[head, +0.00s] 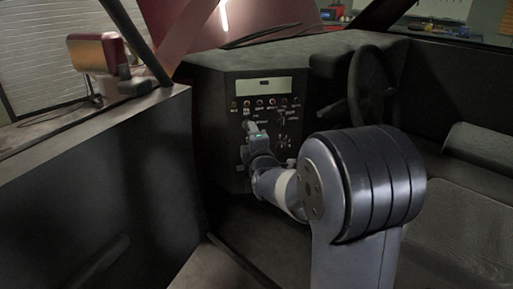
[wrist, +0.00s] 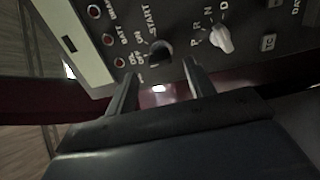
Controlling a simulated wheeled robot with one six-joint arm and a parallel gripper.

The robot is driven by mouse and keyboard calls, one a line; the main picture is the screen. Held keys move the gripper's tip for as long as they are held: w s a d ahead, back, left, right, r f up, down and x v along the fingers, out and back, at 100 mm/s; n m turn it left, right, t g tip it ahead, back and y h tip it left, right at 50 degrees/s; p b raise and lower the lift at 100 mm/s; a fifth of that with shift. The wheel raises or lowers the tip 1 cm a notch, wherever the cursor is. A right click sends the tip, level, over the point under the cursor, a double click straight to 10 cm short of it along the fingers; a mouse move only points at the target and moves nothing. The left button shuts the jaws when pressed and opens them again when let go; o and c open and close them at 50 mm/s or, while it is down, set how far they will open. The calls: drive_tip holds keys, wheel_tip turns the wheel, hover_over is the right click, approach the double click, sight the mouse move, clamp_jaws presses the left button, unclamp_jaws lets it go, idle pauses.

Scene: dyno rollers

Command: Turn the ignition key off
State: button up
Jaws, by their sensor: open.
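The ignition switch (wrist: 160,50) is a small dark knob or key on the dark panel, with OFF, ON and START lettering around its left side, in the wrist view. My gripper (wrist: 159,72) is open. Its two fingers point at the panel, one on each side of the ignition switch's line, with the switch just beyond the gap between the tips. Nothing is held. I cannot tell for sure which label the key points to. In the head view my gripper (head: 250,130) is in front of the dashboard panel (head: 225,118), and the ignition switch cannot be made out there.
A white selector knob (wrist: 220,38) marked P R N D sits just right of the ignition switch. Red indicator lights (wrist: 107,39) line the panel to the left. A steering wheel (head: 371,82) stands to the right, a seat (head: 480,160) at far right, and a dark door (head: 110,190) at left.

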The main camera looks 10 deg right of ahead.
drive_tip(key=s, duration=0.7)
drive_tip(key=shift+s, duration=0.15)
drive_tip(key=shift+a, duration=0.1)
drive_tip(key=w, duration=1)
drive_tip(key=shift+w, duration=0.4)
drive_tip(key=s+m+p, duration=0.6)
drive_tip(key=s+m, duration=0.3)
drive_tip(key=s, duration=0.1)
drive_tip(key=shift+s+p, duration=0.3)
idle(1.9)
drive_tip(key=shift+f, duration=0.1)
